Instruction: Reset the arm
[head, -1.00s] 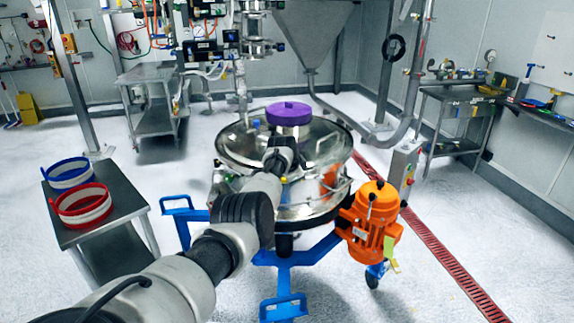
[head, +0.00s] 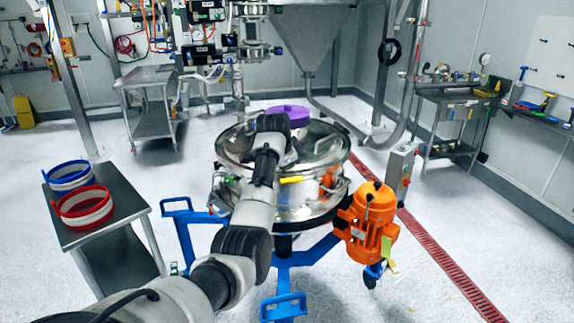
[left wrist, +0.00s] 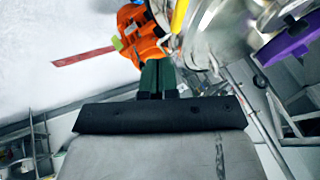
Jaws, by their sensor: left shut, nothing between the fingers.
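The left gripper's own fingers are hard to make out there. In the left wrist view the left gripper (left wrist: 158,82) shows two dark green fingers close together, shut and empty. The sifter's orange motor (left wrist: 146,35) appears beyond them, with no clear contact. My right gripper is not in view.
The sifter stands on a blue wheeled frame (head: 285,271), its orange motor (head: 368,215) at the right. A steel side table (head: 122,206) at left holds a blue-rimmed ring (head: 70,176) and a red-rimmed ring (head: 83,207). Open floor lies right of the red floor grate (head: 440,278).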

